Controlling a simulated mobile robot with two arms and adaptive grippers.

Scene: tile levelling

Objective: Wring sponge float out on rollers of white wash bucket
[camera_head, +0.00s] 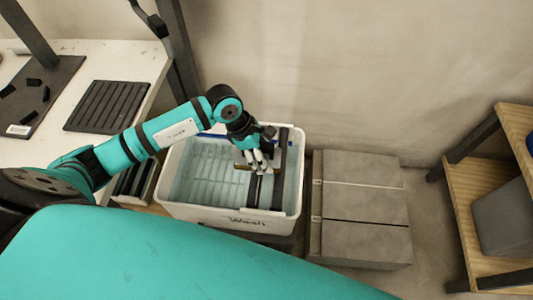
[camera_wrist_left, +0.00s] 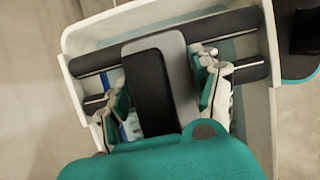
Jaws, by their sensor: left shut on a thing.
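The white wash bucket (camera_head: 200,213), marked "Wash", stands below my left gripper with water inside. Its dark rollers (camera_head: 280,170) lie across the right part; in the left wrist view two rollers (camera_wrist_left: 95,62) cross the opening. My left gripper (camera_head: 257,165) is over the rollers, shut on the sponge float. In the left wrist view the float's black handle (camera_wrist_left: 150,90) and grey plate (camera_wrist_left: 180,75) lie between the fingers, above the rollers. The sponge underside is mostly hidden, so I cannot tell whether it touches them. My right gripper is not in view.
A white table (camera_head: 90,65) at the left holds a black ribbed mat (camera_head: 106,106) and a dark board (camera_head: 38,92). Grey slabs (camera_head: 360,210) are stacked right of the bucket. A wooden shelf (camera_head: 470,215) stands at the far right. A wall is close behind.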

